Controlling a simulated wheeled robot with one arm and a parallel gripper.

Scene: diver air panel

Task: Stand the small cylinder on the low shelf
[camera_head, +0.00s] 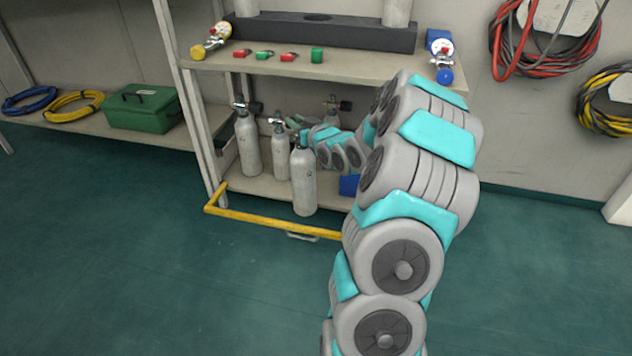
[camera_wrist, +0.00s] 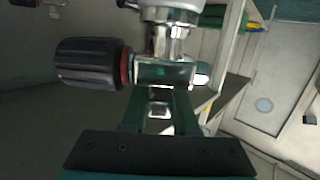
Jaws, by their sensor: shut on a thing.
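Several pale grey cylinders with black-knobbed valves stand on the low shelf (camera_head: 265,187): one at left (camera_head: 249,148), one in the middle (camera_head: 281,155), one farther back (camera_head: 332,114). A grey cylinder (camera_head: 304,182) is upright at the shelf's front, in front of the others. My gripper is mostly hidden by my arm and this cylinder's top in the head view. In the wrist view my gripper (camera_wrist: 163,95) is shut on a metal valve (camera_wrist: 165,72) with a black knob (camera_wrist: 90,65), apparently the front cylinder's. I cannot tell whether its base touches the shelf.
A yellow rail (camera_head: 270,224) runs low before the shelf. The upper shelf (camera_head: 350,68) overhangs the cylinders. A blue object (camera_head: 349,185) lies right of the front cylinder. A green toolbox (camera_head: 143,108) sits on the left bench. Floor in front is clear.

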